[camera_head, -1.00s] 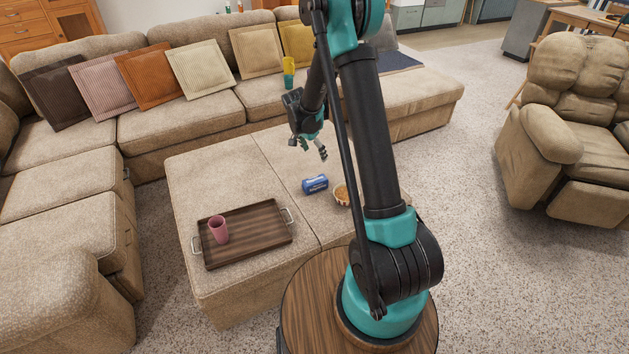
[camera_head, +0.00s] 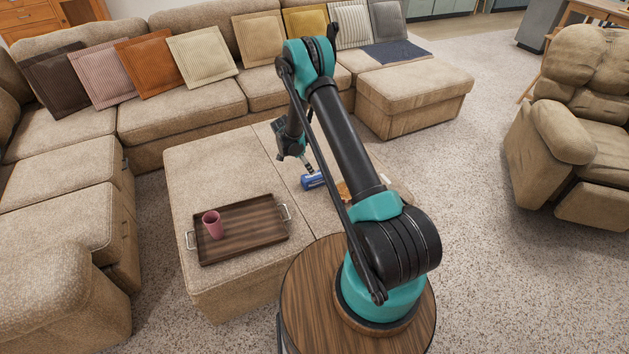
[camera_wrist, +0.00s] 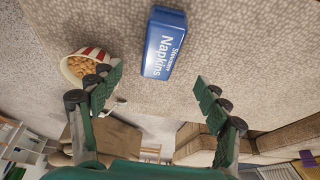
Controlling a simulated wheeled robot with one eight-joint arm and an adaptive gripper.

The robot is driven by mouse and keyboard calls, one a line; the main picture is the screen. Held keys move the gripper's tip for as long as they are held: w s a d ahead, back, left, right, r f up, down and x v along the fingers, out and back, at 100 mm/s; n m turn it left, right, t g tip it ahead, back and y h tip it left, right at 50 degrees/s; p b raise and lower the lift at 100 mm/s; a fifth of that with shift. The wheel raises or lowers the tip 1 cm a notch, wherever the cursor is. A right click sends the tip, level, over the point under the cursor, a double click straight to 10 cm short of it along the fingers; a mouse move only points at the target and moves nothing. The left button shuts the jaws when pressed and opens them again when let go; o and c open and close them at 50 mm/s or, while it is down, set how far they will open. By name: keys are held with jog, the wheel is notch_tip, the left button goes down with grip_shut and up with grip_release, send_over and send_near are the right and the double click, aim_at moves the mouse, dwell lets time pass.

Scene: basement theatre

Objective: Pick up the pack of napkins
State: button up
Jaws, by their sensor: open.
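The pack of napkins (camera_wrist: 164,43) is a blue box with white lettering and lies on the beige ottoman. In the head view the pack (camera_head: 313,181) is partly hidden by my gripper. My gripper (camera_head: 309,168) is low over the ottoman, right at the pack in that picture. In the wrist view my gripper (camera_wrist: 158,88) is open and empty, with its two fingers wide apart. The pack is ahead of the fingertips, between their lines, and apart from both fingers.
A red-and-white striped bowl of snacks (camera_wrist: 86,66) stands close to the pack, beside one finger; it also shows in the head view (camera_head: 343,191). A wooden tray (camera_head: 250,236) with a pink cup (camera_head: 212,224) is on the ottoman's left part. A sofa (camera_head: 190,112) surrounds the back and left.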

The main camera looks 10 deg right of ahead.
aim_at(314, 178)
jog(key=x, duration=1)
jog(key=shift+w+f, duration=0.1)
jog(key=shift+f, duration=0.3)
jog(key=shift+f, duration=0.2)
dwell(0.3)
jog(key=c, duration=1.3)
